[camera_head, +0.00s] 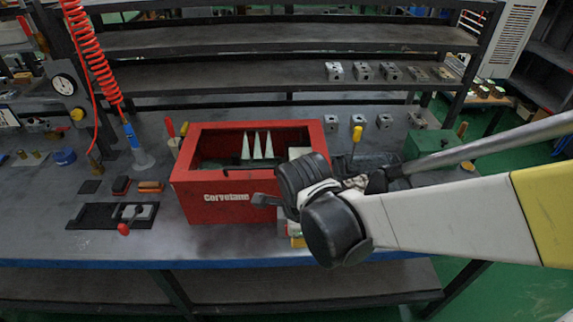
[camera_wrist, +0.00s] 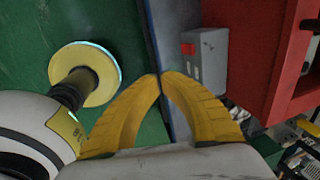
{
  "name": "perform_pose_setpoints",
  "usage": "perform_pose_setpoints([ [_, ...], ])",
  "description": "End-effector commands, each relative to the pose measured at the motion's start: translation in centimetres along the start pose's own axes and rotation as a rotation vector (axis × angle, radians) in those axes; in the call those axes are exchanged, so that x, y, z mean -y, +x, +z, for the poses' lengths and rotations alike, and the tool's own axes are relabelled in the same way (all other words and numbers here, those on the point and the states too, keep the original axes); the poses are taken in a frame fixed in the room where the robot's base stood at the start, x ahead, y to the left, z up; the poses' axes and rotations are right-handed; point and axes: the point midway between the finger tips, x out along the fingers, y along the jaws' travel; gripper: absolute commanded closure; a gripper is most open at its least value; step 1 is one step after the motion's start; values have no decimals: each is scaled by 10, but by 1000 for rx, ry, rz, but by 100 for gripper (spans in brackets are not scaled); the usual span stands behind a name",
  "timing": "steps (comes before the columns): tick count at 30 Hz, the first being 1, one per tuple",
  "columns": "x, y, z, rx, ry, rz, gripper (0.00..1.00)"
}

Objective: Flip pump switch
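In the wrist view, a small grey box (camera_wrist: 211,60) with a red switch part (camera_wrist: 189,49) on its face sits at the blue-edged front of the bench, beside a red bin (camera_wrist: 285,60). I take this as the pump switch. My gripper (camera_wrist: 160,76) has yellow fingers whose tips meet, with nothing seen between them. The tips lie by the bench edge, below and left of the grey box in the picture, apparently apart from it.
The bench (camera_head: 75,190) carries a black plate with a red-knobbed valve (camera_head: 138,212) at left, a green box (camera_head: 432,142) at right and a coiled red hose (camera_head: 88,45). Metal blocks stand on the shelf (camera_head: 230,75) behind. Green floor is open in front.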

Motion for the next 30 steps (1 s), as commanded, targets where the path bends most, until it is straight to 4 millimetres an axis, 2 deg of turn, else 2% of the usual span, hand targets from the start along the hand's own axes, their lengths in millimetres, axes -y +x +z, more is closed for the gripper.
perform_pose_setpoints([
  [5,0,28,0,0,1,0,100],
  [12,-1,82,0,0,0,0,100],
  [16,1,106,0,0,0,0,100],
  [21,23,116,0,0,1,0,100],
  [30,33,120,0,0,-1,0,100],
])
